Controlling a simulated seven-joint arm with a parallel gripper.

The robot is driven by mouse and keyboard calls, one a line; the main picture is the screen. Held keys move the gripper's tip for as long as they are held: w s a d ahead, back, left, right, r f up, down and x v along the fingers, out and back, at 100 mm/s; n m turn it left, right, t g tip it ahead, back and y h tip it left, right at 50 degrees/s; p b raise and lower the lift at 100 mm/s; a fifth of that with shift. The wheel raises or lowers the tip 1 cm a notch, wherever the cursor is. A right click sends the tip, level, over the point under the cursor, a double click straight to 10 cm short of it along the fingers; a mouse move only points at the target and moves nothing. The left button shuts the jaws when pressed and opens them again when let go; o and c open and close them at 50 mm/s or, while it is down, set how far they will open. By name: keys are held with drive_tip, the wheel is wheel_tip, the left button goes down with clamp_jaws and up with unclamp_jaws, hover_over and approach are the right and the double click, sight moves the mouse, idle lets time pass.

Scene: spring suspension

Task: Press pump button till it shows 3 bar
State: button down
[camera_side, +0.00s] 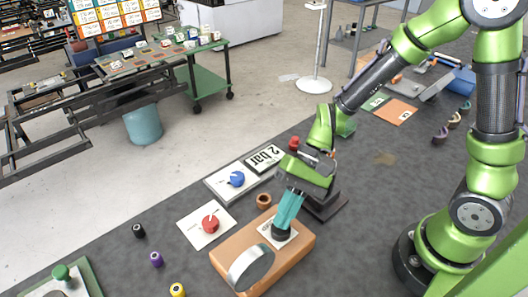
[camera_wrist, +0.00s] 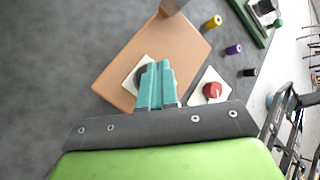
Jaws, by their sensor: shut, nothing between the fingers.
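An orange-brown block (camera_side: 230,252) on the table carries a white plate with a dark round button (camera_side: 281,233), likely the pump button, and a metal cylinder (camera_side: 250,268). My gripper (camera_side: 284,224) has its teal fingers together and empty, pointing down right at the button. The fingertips appear to touch its top; I cannot tell how far it is pressed. In the wrist view the fingers (camera_wrist: 156,68) hide part of the button (camera_wrist: 141,74), and the block (camera_wrist: 180,48) lies beyond.
A red knob (camera_side: 210,222) and a blue knob (camera_side: 237,179) sit on white plates left of my gripper. Small black (camera_side: 138,231), purple (camera_side: 157,259) and yellow (camera_side: 178,290) cylinders stand at the front left.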

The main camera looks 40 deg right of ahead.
drive_tip(key=shift+r, duration=0.35)
drive_tip(key=shift+r, duration=2.55)
drive_tip(key=s+d+r+n+t+h, duration=0.1)
drive_tip(key=d+r+t+h, duration=0.2)
drive_tip(key=d, duration=0.5)
drive_tip(key=s+d+r+n+t+h, duration=0.1)
drive_tip(key=d+r+t+h, duration=0.3)
drive_tip(key=d+r+t, duration=0.2)
drive_tip(key=shift+d+r+n, duration=0.3)
drive_tip(key=shift+d+r, duration=0.4)
drive_tip(key=shift+d, duration=0.45)
drive_tip(key=shift+s, duration=0.1)
